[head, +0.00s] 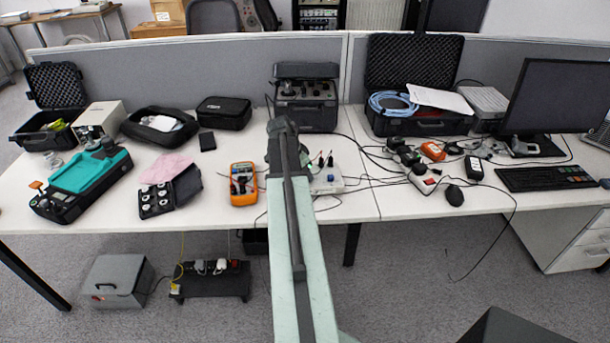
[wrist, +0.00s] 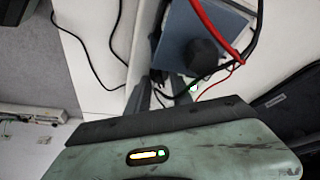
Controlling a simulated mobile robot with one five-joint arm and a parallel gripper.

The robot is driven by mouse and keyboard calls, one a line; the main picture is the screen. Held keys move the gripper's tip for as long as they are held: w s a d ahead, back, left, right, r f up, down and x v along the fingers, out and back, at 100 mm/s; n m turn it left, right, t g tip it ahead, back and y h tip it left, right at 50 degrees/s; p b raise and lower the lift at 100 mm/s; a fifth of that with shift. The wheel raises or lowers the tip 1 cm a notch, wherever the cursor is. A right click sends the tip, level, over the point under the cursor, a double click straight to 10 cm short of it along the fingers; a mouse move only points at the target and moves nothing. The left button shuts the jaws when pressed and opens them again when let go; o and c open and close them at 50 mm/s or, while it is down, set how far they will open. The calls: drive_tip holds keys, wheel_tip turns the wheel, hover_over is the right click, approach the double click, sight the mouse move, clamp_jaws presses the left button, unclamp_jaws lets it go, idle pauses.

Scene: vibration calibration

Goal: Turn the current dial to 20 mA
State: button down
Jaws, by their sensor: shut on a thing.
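The wrist view shows a box with a blue-grey face (wrist: 182,40) and a round black knob (wrist: 200,57), which looks like the current dial. My gripper (wrist: 170,88) shows as dark fingers reaching up against the near side of this box. It is shut on the knob, though the exact contact is hard to see. In the head view a small white box (head: 328,182) with plugs and leads stands just right of my arm. My arm hides its left part, and the dial and fingers cannot be made out there. No scale reading is legible.
Red and black leads (wrist: 213,28) cross over the box close to the knob. An orange multimeter (head: 243,184) lies left of my arm. A dark instrument case (head: 306,108) stands behind. More cables and a red-switched block (head: 424,183) lie to the right.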

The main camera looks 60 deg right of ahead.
drive_tip(key=m+g, duration=0.1)
drive_tip(key=m, duration=0.2)
drive_tip(key=shift+w+d+y, duration=0.1)
drive_tip(key=shift+d+y, duration=0.05)
drive_tip(key=shift+y, duration=0.25)
drive_tip(key=shift+m+g+y, duration=0.3)
drive_tip(key=shift+m+g, duration=0.1)
drive_tip(key=shift+m, duration=1.4)
drive_tip(key=c, duration=1.1)
unclamp_jaws()
drive_tip(key=shift+c, duration=0.2)
